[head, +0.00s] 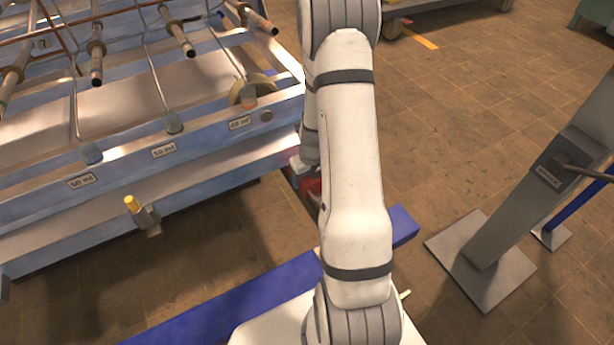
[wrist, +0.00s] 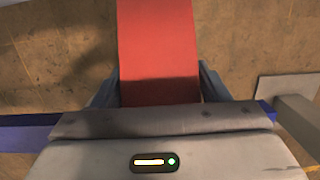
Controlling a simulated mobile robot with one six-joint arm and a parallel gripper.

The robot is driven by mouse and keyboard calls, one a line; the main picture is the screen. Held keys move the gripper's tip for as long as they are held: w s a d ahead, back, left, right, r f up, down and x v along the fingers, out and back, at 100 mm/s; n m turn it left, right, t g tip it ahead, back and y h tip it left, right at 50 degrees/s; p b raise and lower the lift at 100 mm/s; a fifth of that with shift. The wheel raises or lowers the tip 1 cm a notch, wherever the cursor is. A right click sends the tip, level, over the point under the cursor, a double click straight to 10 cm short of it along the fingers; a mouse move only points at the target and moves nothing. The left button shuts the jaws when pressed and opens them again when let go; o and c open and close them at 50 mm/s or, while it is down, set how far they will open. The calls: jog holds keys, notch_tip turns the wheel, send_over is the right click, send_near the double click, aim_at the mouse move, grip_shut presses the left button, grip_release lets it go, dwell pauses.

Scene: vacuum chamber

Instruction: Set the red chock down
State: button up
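The red chock (wrist: 158,45) is a plain red block that fills the top middle of the wrist view. My gripper (wrist: 160,82) has one finger on each side of it, both against its sides, so it is shut on the chock. Brown tiled floor shows around the chock in the wrist view. In the head view only a small part of the red chock (head: 313,187) shows beside my white arm, near the end of the blue and steel frame. My arm hides the rest of it and most of my gripper.
The long steel and blue frame (head: 200,150) with rods and labels fills the left. A blue beam (head: 235,300) crosses the floor in front. A grey post on a square foot plate (head: 480,262) stands at the right. Open tiled floor (head: 470,120) lies right of my arm.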

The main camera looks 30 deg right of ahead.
jog(key=o, duration=0.3)
jog(key=shift+o, duration=0.2)
jog(key=shift+r, duration=0.1)
jog(key=r+p, duration=0.1)
jog(key=r, duration=0.2)
jog(key=s+r+p, duration=0.1)
jog(key=r+p, duration=0.1)
jog(key=r, duration=0.2)
jog(key=r+p, duration=0.2)
jog(key=r, duration=0.2)
jog(key=shift+s, duration=0.3)
jog(key=shift+s+r, duration=0.1)
jog(key=shift+r, duration=0.5)
jog(key=s+a+r+n, duration=0.7)
jog(key=r+n, duration=0.3)
jog(key=n, duration=0.8)
jog(key=s+a+r+n, duration=0.7)
jog(key=s+r+n, duration=0.2)
jog(key=n, duration=0.8)
jog(key=shift+s+a+r+n, duration=0.4)
jog(key=shift+s, duration=0.3)
